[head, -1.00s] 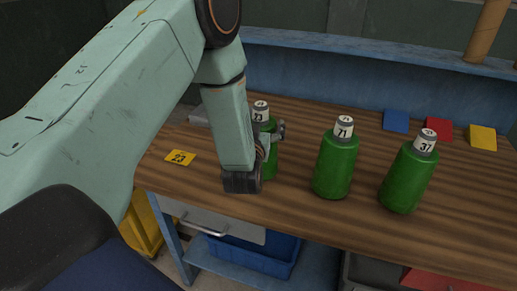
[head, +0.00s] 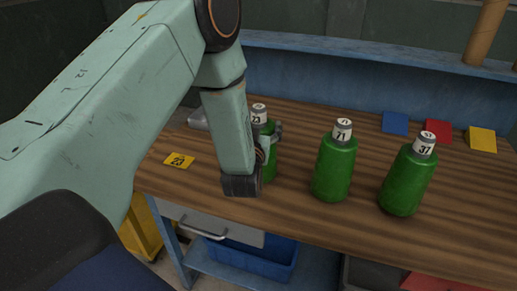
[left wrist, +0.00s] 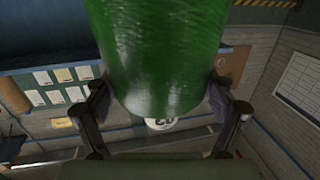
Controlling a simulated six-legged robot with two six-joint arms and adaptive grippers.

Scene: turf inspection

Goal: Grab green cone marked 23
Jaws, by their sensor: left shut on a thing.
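The green cone marked 23 (head: 269,157) is a green bottle-like body with a white numbered top. It stands upright at the left of the wooden bench, partly hidden behind my left arm. My left gripper (head: 265,146) is shut on it, with fingers at its sides. In the left wrist view the green body (left wrist: 158,55) fills the space between the fingers of the gripper (left wrist: 162,105). I cannot tell whether its base touches the bench. Two similar green cones, marked 71 (head: 334,168) and 37 (head: 406,180), stand to the right. My right gripper is not in view.
A yellow tag marked 23 (head: 179,160) lies on the bench (head: 300,219) left of my gripper. Blue (head: 396,123), red (head: 438,131) and yellow (head: 481,139) squares lie at the back right. A blue bin (head: 252,260) sits below.

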